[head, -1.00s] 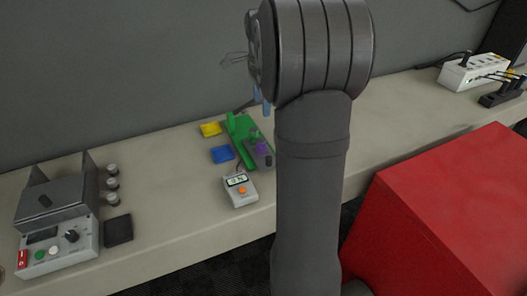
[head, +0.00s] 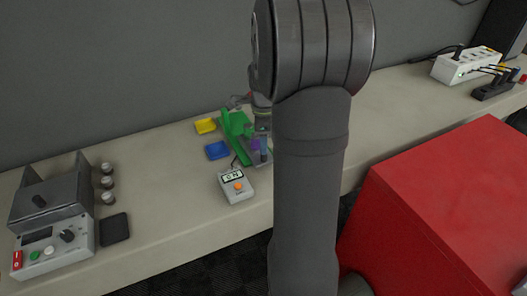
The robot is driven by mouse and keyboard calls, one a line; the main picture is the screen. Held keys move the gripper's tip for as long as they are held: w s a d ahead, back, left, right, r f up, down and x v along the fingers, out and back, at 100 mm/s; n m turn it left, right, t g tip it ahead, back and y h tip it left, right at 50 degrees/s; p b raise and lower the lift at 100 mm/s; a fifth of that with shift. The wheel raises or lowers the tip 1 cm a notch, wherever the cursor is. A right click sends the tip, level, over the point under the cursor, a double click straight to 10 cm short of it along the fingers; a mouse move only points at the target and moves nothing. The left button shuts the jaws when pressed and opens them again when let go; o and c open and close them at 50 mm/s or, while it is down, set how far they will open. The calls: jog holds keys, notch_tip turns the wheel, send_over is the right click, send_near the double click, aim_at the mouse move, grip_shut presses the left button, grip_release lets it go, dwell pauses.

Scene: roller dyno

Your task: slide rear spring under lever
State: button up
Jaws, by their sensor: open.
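The green roller dyno (head: 232,124) stands on the bench left of my arm, with a purple part (head: 256,144) at its right end. My gripper (head: 263,149) is down at that right end, beside or over the purple part. Its fingers are small and partly hidden, and it appears open. I cannot tell whether it touches anything. The rear spring and the lever are too small or too covered to make out.
A grey control box (head: 50,220), several small knobs and a black pad (head: 114,228) are farther left. A red cabinet (head: 450,210) stands at right.

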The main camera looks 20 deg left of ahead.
notch_tip(320, 180, down, 5)
dwell(0.3)
grip_shut()
